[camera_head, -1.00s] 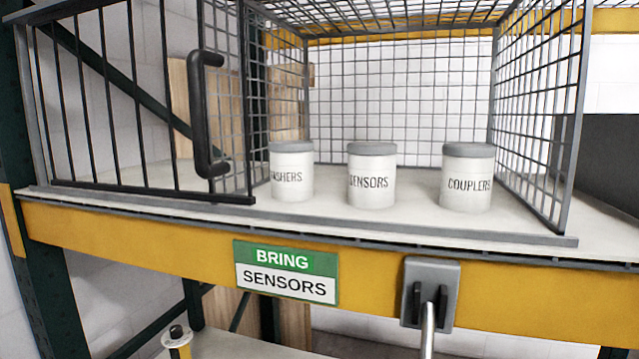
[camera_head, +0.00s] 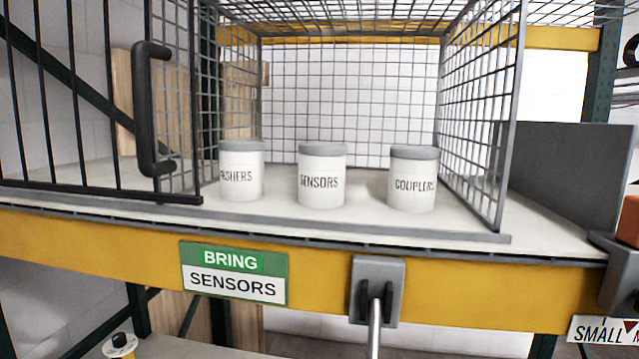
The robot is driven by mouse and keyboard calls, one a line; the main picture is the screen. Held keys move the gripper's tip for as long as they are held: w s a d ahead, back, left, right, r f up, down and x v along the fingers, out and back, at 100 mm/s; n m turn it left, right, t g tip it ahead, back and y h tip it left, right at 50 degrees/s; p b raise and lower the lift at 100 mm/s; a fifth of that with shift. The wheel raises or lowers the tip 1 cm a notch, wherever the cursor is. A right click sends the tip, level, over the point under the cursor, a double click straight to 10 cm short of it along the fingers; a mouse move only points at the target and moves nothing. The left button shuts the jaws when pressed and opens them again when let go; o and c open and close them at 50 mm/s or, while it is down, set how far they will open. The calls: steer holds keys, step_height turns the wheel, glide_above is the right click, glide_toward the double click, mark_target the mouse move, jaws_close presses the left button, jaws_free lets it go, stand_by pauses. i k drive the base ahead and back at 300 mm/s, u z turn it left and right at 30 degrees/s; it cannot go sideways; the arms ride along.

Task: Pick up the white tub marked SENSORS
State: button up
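The white tub marked SENSORS (camera_head: 322,180) has a grey lid and stands upright on the shelf inside a wire mesh cage. It is the middle one of three similar tubs. The tub whose label reads as WASHERS, partly turned away (camera_head: 241,176), stands to its left, and the COUPLERS tub (camera_head: 413,184) stands to its right with a wider gap. The cage's barred door (camera_head: 80,110) stands swung open to the left, with a black handle (camera_head: 147,110). The front of the cage before the tubs is open. My gripper is not in view.
Mesh walls (camera_head: 482,120) and a mesh roof bound the tubs. A low sill (camera_head: 400,229) runs along the front. The yellow beam (camera_head: 100,245) carries a BRING SENSORS sign (camera_head: 233,273) and a grey bracket with a lever (camera_head: 376,292). A grey panel (camera_head: 570,175) stands right.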

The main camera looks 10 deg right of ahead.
mark_target(321, 170)
steer(key=u, duration=0.05)
steer(key=k, duration=1.05)
steer(key=z, duration=0.4)
steer(key=i, duration=1.6)
steer(key=u, duration=0.4)
